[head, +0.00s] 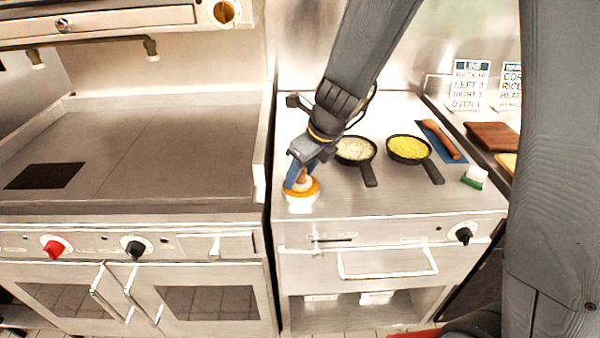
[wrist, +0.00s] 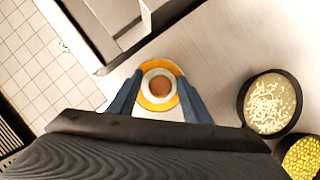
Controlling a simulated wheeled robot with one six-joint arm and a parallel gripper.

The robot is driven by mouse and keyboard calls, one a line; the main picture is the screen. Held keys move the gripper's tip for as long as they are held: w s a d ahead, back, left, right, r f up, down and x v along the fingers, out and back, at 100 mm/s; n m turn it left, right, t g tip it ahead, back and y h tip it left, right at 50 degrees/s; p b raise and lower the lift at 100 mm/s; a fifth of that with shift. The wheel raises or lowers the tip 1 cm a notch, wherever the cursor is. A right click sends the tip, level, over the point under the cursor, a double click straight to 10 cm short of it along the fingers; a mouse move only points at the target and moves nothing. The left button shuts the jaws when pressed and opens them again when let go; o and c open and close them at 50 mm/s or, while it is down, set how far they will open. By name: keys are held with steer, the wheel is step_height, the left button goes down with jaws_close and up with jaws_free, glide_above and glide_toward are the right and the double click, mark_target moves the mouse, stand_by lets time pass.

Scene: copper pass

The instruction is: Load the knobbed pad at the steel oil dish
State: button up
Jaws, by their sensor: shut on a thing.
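The knobbed pad has a brown round knob and a pale round body; it shows in the head view (head: 301,178) and in the wrist view (wrist: 160,84). My gripper (head: 299,176) points down and is shut on the knob, with its blue fingers on both sides in the wrist view (wrist: 159,100). The steel oil dish (head: 300,207) is at the front left of the steel counter. An orange-yellow ring, which looks like oil, shows around the pad. The pad is over or in the dish; I cannot tell whether it touches the bottom.
Two black pans, one with pale shreds (head: 354,149) and one with yellow food (head: 408,149), stand right of the dish. A wooden tool (head: 440,138) lies on a blue mat. A green-and-white block (head: 474,177) is at the right. The flat griddle (head: 150,150) is left, across a gap.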

step_height(320, 180, up, 7)
steer(key=p, duration=0.8)
stand_by(0.4)
stand_by(0.5)
